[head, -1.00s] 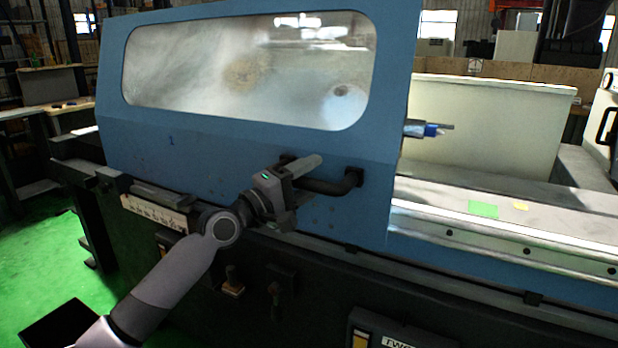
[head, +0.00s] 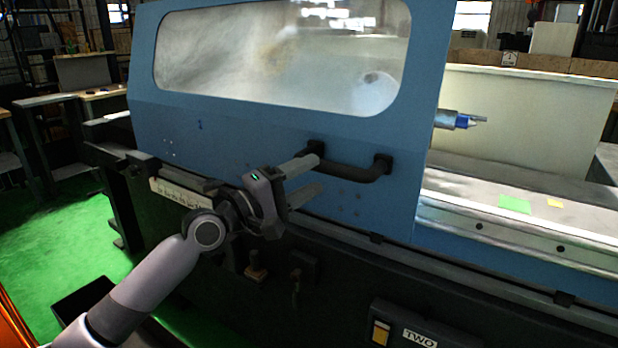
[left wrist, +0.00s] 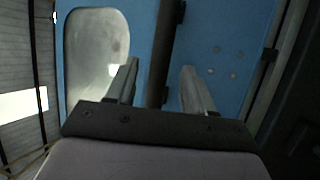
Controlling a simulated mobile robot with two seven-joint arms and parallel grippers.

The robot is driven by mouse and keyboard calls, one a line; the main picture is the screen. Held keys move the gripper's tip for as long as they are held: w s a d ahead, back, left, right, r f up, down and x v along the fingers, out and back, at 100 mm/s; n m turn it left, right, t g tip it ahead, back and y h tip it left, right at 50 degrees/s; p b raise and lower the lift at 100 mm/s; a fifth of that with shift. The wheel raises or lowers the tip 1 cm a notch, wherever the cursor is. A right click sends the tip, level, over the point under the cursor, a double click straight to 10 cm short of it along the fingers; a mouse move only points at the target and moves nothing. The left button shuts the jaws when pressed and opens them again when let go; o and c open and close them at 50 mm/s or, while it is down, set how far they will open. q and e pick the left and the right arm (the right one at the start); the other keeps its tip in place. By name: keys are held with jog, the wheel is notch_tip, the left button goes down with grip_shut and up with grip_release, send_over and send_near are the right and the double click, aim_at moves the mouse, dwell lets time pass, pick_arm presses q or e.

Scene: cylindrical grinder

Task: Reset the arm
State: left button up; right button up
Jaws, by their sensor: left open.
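My left gripper (head: 310,175) is open and empty, close to the dark handle (head: 350,178) on the blue sliding door (head: 235,150) of the grinder. In the head view its fingers point right, towards the left part of the handle. In the left wrist view the two fingers (left wrist: 160,78) are spread apart, with the dark handle bar (left wrist: 165,45) seen between them. I cannot tell how much gap there is between fingers and bar. My right gripper is not in view.
The door has a large window (head: 285,60). To its right are the open machine bed with a green patch (head: 514,204) and a spindle tip (head: 455,120). A dark front panel with a label "TWO" (head: 420,338) lies below.

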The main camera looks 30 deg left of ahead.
pick_arm(q)
jog(key=shift+f, duration=0.1)
notch_tip(320, 180, down, 12)
jog(key=s+d+m+g+y+p, duration=0.1)
jog(key=s+d+m+g+y, duration=0.1)
jog(key=d+m, duration=0.1)
jog(key=s+d+f+m+g+y+p, duration=0.1)
jog(key=s+d+f+m+g, duration=0.1)
jog(key=s+f+m, duration=0.2)
jog(key=s+d+f+m+g+y+p, duration=0.1)
jog(key=s+d+f+m+g, duration=0.1)
jog(key=s+f, duration=0.9)
jog(key=s+d+f+m+g+y, duration=0.1)
jog(key=s+d+f+m+y, duration=0.1)
jog(key=s+f+m, duration=0.3)
jog(key=s+f, duration=0.3)
jog(key=f, duration=0.1)
jog(key=shift+d+m+g+p, duration=0.3)
jog(key=shift+g+p, duration=0.1)
